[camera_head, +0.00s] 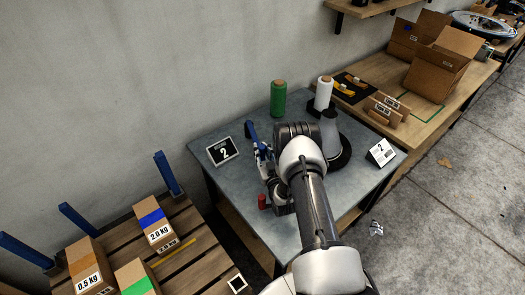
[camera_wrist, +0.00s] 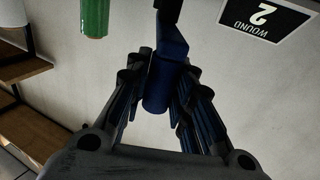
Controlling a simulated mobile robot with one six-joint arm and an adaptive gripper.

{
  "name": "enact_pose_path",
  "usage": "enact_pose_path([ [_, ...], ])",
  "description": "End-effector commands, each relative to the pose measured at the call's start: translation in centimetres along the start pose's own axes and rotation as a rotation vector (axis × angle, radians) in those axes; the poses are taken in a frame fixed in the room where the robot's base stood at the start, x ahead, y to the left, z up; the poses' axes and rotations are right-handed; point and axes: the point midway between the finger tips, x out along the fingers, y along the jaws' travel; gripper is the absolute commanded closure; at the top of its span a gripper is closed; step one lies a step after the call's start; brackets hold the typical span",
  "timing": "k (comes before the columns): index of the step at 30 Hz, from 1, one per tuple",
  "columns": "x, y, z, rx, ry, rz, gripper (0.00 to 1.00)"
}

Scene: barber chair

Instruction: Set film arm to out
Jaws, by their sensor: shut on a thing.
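The blue film arm (camera_head: 250,130) stands at the table's left-middle, beside my gripper (camera_head: 264,158). In the wrist view, its blue cylindrical handle (camera_wrist: 157,85) sits between the two fingers of my gripper (camera_wrist: 160,82), which is shut on it. The blue arm runs up from the handle to a dark part at the top edge of that view. Its base is mostly hidden by my gripper and arm in the head view.
A green roll (camera_head: 278,98) and a white roll (camera_head: 323,93) stand at the table's back. A red knob (camera_head: 264,201) is near the front.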

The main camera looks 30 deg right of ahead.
Motion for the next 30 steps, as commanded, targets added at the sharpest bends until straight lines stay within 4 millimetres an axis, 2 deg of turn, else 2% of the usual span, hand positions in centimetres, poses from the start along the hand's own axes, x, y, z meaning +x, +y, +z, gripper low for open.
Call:
enact_pose_path([
  [1,-0.4,-0.6,0.6,0.001,-0.015,-0.013,0.76],
  [10,-0.2,-0.4,0.4,0.002,-0.011,-0.009,0.57],
  [20,-0.1,-0.2,-0.1,0.001,-0.005,-0.006,0.57],
  [23,0.0,-0.2,-1.2,0.001,-0.003,-0.006,0.57],
  [30,0.0,-0.3,-5.9,0.001,-0.003,-0.007,0.57],
])
